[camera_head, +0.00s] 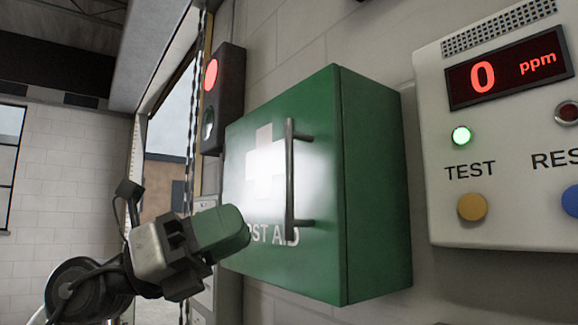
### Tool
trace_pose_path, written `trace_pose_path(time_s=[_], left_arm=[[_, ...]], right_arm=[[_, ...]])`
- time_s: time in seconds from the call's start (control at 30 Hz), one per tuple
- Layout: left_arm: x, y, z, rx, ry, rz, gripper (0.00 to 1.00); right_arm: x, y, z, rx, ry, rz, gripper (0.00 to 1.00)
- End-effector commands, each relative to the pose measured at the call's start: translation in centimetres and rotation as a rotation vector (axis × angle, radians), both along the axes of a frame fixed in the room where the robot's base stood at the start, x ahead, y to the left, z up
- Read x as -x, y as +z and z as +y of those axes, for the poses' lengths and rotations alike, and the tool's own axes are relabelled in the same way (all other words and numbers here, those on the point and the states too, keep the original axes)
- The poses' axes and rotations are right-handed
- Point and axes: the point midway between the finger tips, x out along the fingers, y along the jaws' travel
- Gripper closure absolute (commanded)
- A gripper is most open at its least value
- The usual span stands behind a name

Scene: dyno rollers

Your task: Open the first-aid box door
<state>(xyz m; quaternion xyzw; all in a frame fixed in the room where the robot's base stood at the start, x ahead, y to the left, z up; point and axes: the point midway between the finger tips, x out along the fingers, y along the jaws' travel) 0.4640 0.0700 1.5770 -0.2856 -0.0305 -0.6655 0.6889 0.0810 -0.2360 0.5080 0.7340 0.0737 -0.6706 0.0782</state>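The green first-aid box (375,190) hangs on the wall in the middle of the view. Its door (320,130) looks closed and carries a white cross and lettering ending in "ST AID". A grey vertical bar handle (289,180) stands out from the door's right part. My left gripper (232,230) is in front of the door's lower left, left of the handle and apart from it in the picture. It hides the first letters. Its fingers overlap in this view, so I cannot tell whether they are open or shut. My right gripper is not in view.
A white gas panel (440,130) with a red display and buttons is on the wall right of the box. A dark signal unit (229,90) with a red light is left of the box. A doorway or window frame stands behind. The space in front of the handle looks clear.

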Motion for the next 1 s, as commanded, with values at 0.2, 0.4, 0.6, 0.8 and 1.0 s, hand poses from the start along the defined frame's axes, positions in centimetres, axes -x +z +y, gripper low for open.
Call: trace_pose_path(time_s=[0.2,0.4,0.6,0.8,1.0], left_arm=[[2.0,5.4,1.1,-0.366,0.238,-0.211,0.64],[2.6,7.5,2.6,-0.510,0.372,-0.259,0.64],[2.1,7.9,1.5,-0.529,0.386,-0.260,0.64],[0.6,8.0,-1.9,-0.527,0.381,-0.260,0.64],[-0.9,8.0,-5.1,-0.526,0.384,-0.261,0.64]], right_arm=[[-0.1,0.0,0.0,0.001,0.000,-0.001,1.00],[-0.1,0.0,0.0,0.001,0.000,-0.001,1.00],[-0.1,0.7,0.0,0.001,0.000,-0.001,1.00],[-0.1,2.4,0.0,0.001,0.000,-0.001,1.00],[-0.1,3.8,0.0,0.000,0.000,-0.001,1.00]])
